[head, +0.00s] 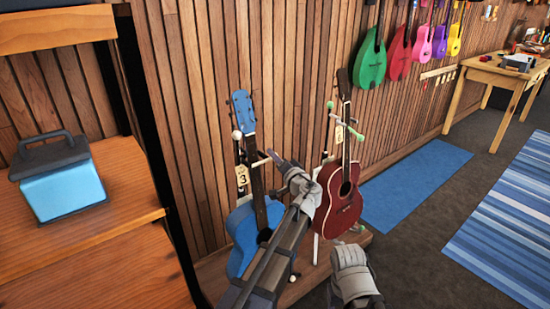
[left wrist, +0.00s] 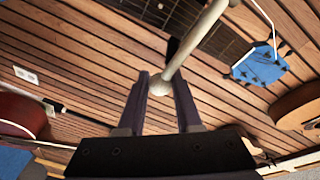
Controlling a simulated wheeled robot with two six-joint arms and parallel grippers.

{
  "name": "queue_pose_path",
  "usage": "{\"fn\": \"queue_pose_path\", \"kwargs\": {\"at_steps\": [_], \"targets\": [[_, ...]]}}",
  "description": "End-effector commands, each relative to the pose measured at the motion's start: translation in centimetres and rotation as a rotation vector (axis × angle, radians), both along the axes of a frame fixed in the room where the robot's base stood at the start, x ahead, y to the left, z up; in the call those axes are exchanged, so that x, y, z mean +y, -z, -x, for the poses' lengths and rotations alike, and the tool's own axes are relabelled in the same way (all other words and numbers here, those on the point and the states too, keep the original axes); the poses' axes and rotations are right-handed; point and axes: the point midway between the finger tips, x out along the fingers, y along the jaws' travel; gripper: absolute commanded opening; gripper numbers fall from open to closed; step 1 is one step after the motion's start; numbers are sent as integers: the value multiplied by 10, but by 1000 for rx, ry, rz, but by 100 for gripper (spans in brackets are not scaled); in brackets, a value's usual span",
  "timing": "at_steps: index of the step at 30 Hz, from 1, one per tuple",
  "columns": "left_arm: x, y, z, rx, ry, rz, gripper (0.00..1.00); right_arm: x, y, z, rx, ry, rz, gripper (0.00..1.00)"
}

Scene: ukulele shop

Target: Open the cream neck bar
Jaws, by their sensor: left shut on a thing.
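The cream neck bar (head: 260,162) crosses in front of the neck of a blue ukulele (head: 243,232) on a stand. My left gripper (head: 272,155) is at the bar's right end. In the left wrist view the cream bar (left wrist: 193,45) comes down from the top, and its round end knob sits between the fingers of my left gripper (left wrist: 160,86), which is shut on it. In the head view the fingertips are small and partly hidden.
A dark red ukulele (head: 339,205) with a green-tipped bar (head: 349,130) stands close to the right of my left arm. A slatted wood wall (head: 290,60) is behind. A shelf (head: 110,215) with a blue box (head: 62,190) is at left. Blue mat (head: 415,185) lies at right.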

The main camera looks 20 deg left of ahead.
Motion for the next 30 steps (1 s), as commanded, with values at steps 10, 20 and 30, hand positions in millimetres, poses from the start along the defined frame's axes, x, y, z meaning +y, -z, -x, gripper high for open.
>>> {"fn": "queue_pose_path", "kwargs": {"at_steps": [10, 20, 30], "targets": [[0, 0, 0, 1, 1, 1, 0, 0, 0, 0, 0, 0, 0, 63], [0, 0, 0, 1, 1, 1, 0, 0, 0, 0, 0, 0, 0, 63], [0, 0, 0, 1, 1, 1, 0, 0, 0, 0, 0, 0, 0, 63]]}}
